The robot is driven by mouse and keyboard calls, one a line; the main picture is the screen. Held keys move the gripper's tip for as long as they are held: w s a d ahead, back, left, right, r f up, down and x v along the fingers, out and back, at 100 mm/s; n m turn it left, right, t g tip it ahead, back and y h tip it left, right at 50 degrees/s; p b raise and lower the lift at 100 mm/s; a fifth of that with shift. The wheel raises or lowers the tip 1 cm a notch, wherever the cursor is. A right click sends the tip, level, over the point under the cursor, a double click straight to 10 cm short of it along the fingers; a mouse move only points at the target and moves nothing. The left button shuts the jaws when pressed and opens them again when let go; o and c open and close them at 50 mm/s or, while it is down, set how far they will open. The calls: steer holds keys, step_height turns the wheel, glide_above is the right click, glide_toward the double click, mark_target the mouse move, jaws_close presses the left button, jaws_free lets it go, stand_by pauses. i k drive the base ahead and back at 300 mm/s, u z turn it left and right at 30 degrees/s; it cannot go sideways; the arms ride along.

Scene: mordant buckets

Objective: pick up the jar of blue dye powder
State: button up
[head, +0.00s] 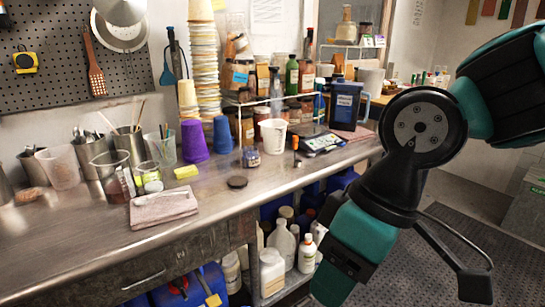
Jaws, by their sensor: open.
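A small jar (251,157) with dark bluish contents stands upright on the steel bench, right of the middle of the bench top. It looks like the jar of blue dye powder, but it is too small for me to read any label. Nothing touches it that I can see. My arm comes in from the right side, bends at a dark joint and runs down in front of the bench's right end, well apart from the jar. I cannot make out my gripper or its fingertips in this view.
A black round disc (237,182) lies in front of the jar. A white measuring cup (273,136) stands behind it, and blue cups (222,135) and purple cups (195,141) to its left. A folded cloth (163,207) lies left.

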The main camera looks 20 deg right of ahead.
mark_target(250, 158)
steer(key=z, duration=0.05)
steer(key=i, duration=1.4)
steer(key=u, duration=0.1)
